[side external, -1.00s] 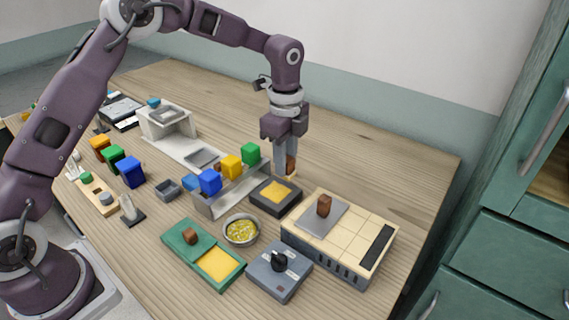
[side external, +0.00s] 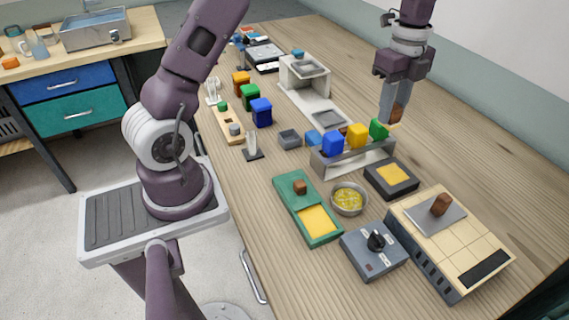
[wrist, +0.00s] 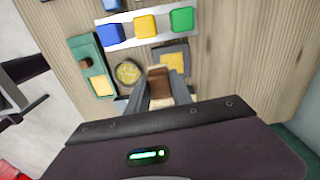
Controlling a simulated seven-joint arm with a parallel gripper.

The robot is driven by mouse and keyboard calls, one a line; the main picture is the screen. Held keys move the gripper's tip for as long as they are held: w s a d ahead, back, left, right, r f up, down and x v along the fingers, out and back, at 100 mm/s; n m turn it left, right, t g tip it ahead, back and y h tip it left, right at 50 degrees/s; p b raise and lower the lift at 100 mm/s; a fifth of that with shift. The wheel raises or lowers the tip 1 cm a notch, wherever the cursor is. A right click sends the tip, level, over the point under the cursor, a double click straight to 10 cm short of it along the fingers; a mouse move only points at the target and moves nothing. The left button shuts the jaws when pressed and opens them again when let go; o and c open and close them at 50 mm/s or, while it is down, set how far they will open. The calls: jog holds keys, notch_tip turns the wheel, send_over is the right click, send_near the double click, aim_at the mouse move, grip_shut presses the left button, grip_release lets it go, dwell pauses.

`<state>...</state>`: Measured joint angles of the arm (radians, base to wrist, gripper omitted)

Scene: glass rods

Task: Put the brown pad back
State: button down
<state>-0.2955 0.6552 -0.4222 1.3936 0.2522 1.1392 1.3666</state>
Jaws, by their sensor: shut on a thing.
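My gripper (side external: 394,114) is shut on a brown block (side external: 397,112), which I take to be the brown pad. It is held in the air behind the rack of coloured blocks. The underside of the held piece is hidden.
A metal rack (side external: 352,161) carries blue, yellow and green blocks. Nearby are a bowl of yellow bits (side external: 348,198), a green tray with a brown knob (side external: 318,228), a grey box with a black knob (side external: 373,262) and a cream box (side external: 462,240) bearing a brown-handled plate.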

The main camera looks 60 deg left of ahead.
jog(key=s+a, duration=1.4)
jog(key=s, duration=0.4)
jog(key=shift+m, duration=0.3)
jog(key=f, duration=1.6)
jog(key=shift+s+d+f, duration=0.1)
jog(key=shift+s+f, duration=0.1)
jog(key=shift+f, duration=0.1)
jog(key=c, duration=1.1)
grip_release()
jog(key=shift+f, duration=0.1)
